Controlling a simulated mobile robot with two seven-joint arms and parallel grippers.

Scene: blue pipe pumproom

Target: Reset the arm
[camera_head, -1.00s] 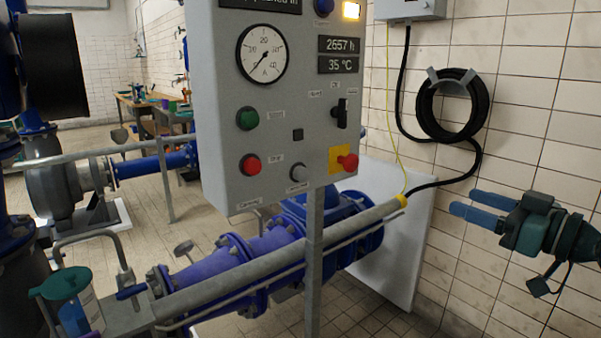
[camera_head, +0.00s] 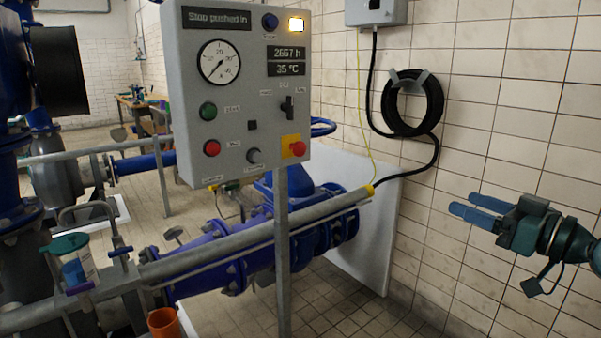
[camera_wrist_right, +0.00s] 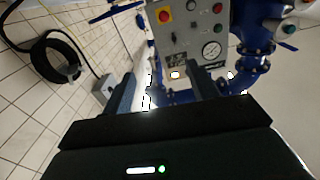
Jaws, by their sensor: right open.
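My right gripper (camera_head: 478,208) is at the right of the head view, in front of the tiled wall. Its two blue fingers point left and stand apart, with nothing between them. In the right wrist view the two dark fingers (camera_wrist_right: 160,85) are also apart and empty. The grey control panel (camera_head: 245,90) stands on a post left of the gripper, well clear of it. Its display reads "Stop pushed in", and a red knob on a yellow plate (camera_head: 298,148) is at its lower right. The panel shows upside down in the right wrist view (camera_wrist_right: 188,38). My left gripper is not in view.
Blue pipework (camera_head: 240,250) and a grey rail (camera_head: 215,245) run below the panel. A black hose coil (camera_head: 387,103) hangs on the wall. A lidded clear cup (camera_head: 76,265) and an orange cup (camera_head: 163,323) are at the lower left. Floor shows at the lower middle.

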